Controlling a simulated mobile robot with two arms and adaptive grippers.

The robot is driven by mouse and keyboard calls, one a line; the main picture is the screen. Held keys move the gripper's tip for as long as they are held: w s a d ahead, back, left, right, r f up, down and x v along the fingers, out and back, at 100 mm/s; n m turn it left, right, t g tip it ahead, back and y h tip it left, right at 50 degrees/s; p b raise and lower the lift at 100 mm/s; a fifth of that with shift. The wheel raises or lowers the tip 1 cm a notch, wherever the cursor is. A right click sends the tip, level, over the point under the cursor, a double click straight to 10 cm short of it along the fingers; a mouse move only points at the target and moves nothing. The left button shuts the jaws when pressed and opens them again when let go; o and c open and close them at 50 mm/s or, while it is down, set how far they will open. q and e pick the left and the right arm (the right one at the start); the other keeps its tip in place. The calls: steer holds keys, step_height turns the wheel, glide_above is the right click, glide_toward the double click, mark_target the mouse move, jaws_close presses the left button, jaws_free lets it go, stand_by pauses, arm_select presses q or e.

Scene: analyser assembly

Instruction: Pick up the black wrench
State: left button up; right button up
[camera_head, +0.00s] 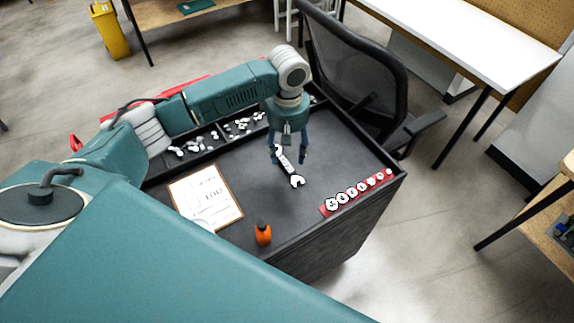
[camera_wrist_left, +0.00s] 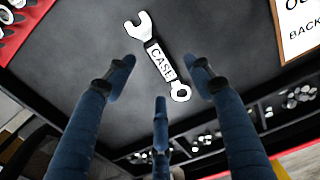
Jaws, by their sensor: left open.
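A wrench (camera_head: 297,181) lies on the dark top of the workbench, slanting from upper left to lower right. In the left wrist view the wrench (camera_wrist_left: 158,60) shows an open jaw at upper left and a ring end at lower right. My left gripper (camera_head: 289,158) points down over the wrench, its fingers spread on either side. In the wrist view the open left gripper (camera_wrist_left: 162,75) has nothing between its fingers. A gap to the wrench seems to remain, but its height is hard to tell. My right gripper is out of view.
A red holder (camera_head: 325,210) with several silver pieces lies at the bench's right edge. An orange and black object (camera_head: 263,234) stands near the front. A clipboard (camera_head: 237,213) lies to the left. Compartments of small parts line the back. A mesh chair (camera_head: 362,70) stands behind the bench.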

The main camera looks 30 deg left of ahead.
mark_target(288, 162)
arm_select(q)
steer(key=f, duration=0.2)
steer(key=f+p, duration=0.1)
steer(key=f, duration=0.1)
steer(key=shift+w+a, duration=0.15)
steer(key=shift+w, duration=0.15)
steer(key=shift+f, duration=0.5)
steer(key=c, duration=1.3)
steer(key=shift+r, duration=0.1)
steer(key=shift+c, duration=0.2)
